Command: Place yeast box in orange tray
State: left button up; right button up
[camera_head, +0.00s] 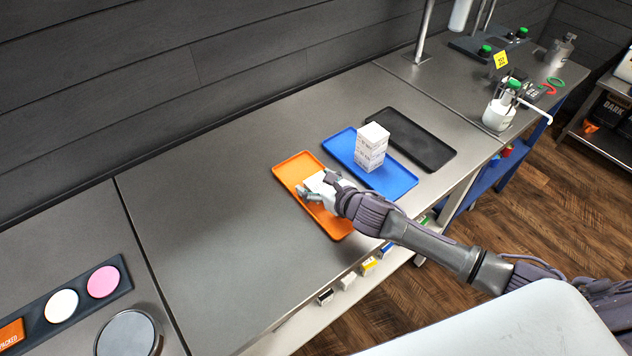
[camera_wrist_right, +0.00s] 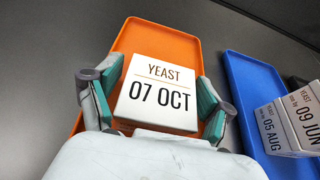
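The orange tray (camera_head: 291,171) lies on the steel bench, left of the blue tray. A white yeast box marked "YEAST 07 OCT" (camera_wrist_right: 160,84) is over the orange tray, which also shows in the right wrist view (camera_wrist_right: 152,36). My right gripper (camera_head: 312,188) reaches in from the right over this tray. In the right wrist view its green-padded fingers (camera_wrist_right: 158,100) stand on either side of the box, with small gaps appearing beside it. I cannot tell whether the box rests on the tray. My left gripper is not in view.
The blue tray (camera_head: 402,181) holds a stack of yeast boxes (camera_head: 371,148), close to my right arm. A black tray (camera_head: 424,143) lies beyond it. The bench is clear left of the orange tray. A dark wall runs behind.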

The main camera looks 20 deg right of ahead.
jog(key=shift+r, duration=0.15)
jog(key=b+v, duration=0.1)
jog(key=v, duration=1)
jog(key=shift+s, duration=0.1)
jog(key=shift+s+d+r+b, duration=0.15)
jog(key=shift+s+b, duration=0.15)
jog(key=shift+s, duration=0.05)
